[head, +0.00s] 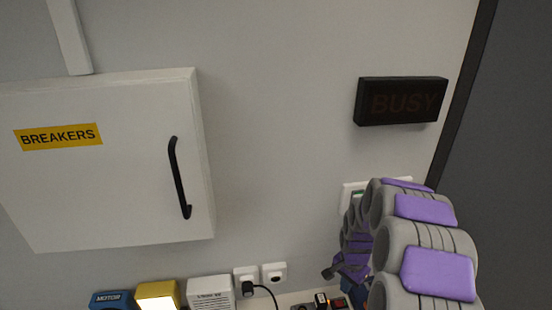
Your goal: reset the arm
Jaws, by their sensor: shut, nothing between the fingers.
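My arm, grey with purple pads, rises at the lower right and folds back toward the wall. My gripper (330,272) shows small and dark at the arm's far end, just above the shelf top. It is shut and I see nothing held in it. Part of it is hidden behind my arm's links.
A closed white breaker cabinet (120,190) with a black handle is at left. An unlit BUSY sign (402,101) hangs at upper right. A wall plate (350,196) is partly behind my arm. Sockets (273,273), a lit yellow box (157,296) and a power strip (308,307) are below.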

